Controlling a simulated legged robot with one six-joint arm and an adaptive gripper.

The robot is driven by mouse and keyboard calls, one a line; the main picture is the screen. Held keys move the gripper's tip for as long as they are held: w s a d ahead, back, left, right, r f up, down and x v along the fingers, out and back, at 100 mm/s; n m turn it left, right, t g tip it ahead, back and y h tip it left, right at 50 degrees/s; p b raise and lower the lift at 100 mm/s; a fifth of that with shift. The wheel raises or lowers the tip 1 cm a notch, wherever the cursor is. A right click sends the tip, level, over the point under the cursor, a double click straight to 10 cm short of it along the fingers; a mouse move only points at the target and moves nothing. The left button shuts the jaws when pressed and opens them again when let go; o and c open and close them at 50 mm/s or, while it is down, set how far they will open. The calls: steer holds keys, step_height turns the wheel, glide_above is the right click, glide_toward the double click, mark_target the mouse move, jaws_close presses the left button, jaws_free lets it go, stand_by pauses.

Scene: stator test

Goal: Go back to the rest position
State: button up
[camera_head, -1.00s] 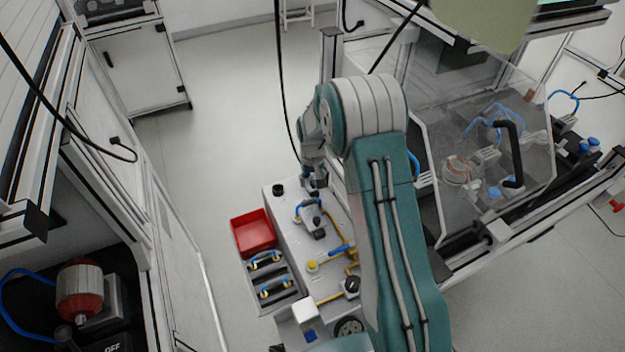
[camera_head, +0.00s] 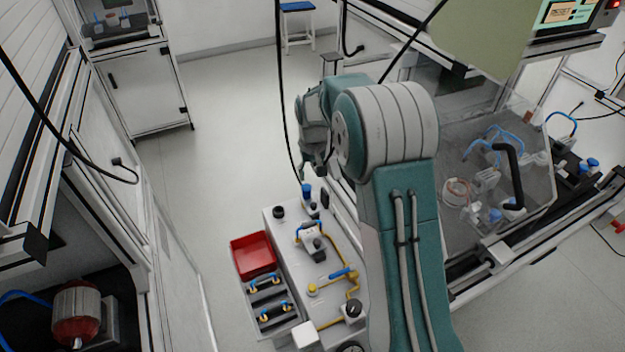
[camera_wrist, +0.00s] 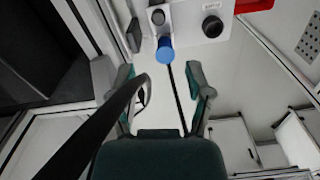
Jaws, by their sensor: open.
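My gripper (camera_wrist: 163,88) is open and empty in the wrist view, with its two teal and grey fingers apart. Black cables cross in front of it. A blue-capped piece (camera_wrist: 165,50) stands at the end of a white-topped unit, just beyond the fingertips in the picture and apart from them. In the head view the same blue piece (camera_head: 307,190) stands upright beside dark knobs, below my raised gripper (camera_head: 314,172). My arm's large teal and grey links hide part of the unit's right side.
The white-topped unit (camera_head: 284,238) carries yellow pipes and a red tray (camera_head: 254,256). A clear-walled machine (camera_head: 450,120) is close on the right. A bench with a red-ended motor (camera_head: 77,312) is at lower left. Floor (camera_head: 225,110) is clear at the back. Black cables hang nearby.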

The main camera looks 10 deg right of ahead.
stand_by(0.4)
steer(key=s+r+t, duration=0.3)
steer(key=s+r, duration=1.1)
steer(key=r, duration=0.2)
steer(key=s+r+t, duration=0.2)
steer(key=s, duration=1.6)
steer(key=shift+s+d+r+t, duration=0.15)
steer(key=shift+s+r+t, duration=0.1)
steer(key=shift+s+t, duration=0.05)
